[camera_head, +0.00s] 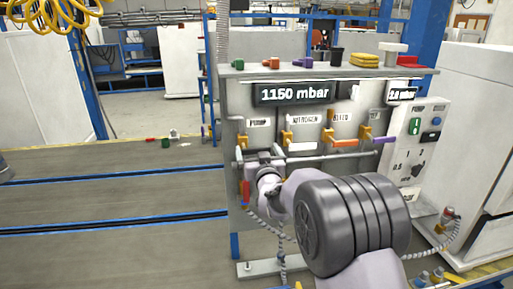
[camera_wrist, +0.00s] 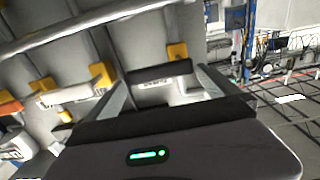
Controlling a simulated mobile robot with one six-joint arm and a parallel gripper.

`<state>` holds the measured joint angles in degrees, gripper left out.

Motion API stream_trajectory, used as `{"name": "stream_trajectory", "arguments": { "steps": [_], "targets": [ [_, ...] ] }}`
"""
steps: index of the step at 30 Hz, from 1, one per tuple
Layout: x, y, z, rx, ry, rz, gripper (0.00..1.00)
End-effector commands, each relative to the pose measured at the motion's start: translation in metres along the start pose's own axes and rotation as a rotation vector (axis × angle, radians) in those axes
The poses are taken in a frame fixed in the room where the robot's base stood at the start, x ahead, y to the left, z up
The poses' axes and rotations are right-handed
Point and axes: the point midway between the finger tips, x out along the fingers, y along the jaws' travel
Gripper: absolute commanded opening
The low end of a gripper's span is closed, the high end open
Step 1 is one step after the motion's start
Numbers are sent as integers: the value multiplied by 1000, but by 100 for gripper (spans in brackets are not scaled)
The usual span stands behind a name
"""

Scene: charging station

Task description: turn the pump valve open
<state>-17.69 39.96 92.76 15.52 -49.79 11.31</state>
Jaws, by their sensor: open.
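The pump valve sits under the PUMP label at the left end of the panel (camera_head: 233,105). The red handle cannot be made out there. Contact between fingers and handle cannot be told.
The nitrogen valve's white handle (camera_head: 301,147), the bleed valve's orange handle (camera_head: 357,143) and a purple handle (camera_head: 384,140) lie to the right. A horizontal pipe (camera_head: 335,157) runs below them. The display (camera_head: 294,93) reads 1150 mbar.

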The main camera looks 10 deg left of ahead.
Motion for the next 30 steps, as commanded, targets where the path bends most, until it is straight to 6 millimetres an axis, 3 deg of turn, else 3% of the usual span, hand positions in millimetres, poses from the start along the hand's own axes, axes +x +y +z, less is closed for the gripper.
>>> {"name": "stream_trajectory", "arguments": {
  "steps": [6,14,27,30],
  "targets": [
    [19,0,0,-2,0,-1,100],
    [21,0,0,-1,0,0,100],
    [20,0,0,-1,0,0,16],
    [20,0,0,-3,0,-1,16]
  ]
}}
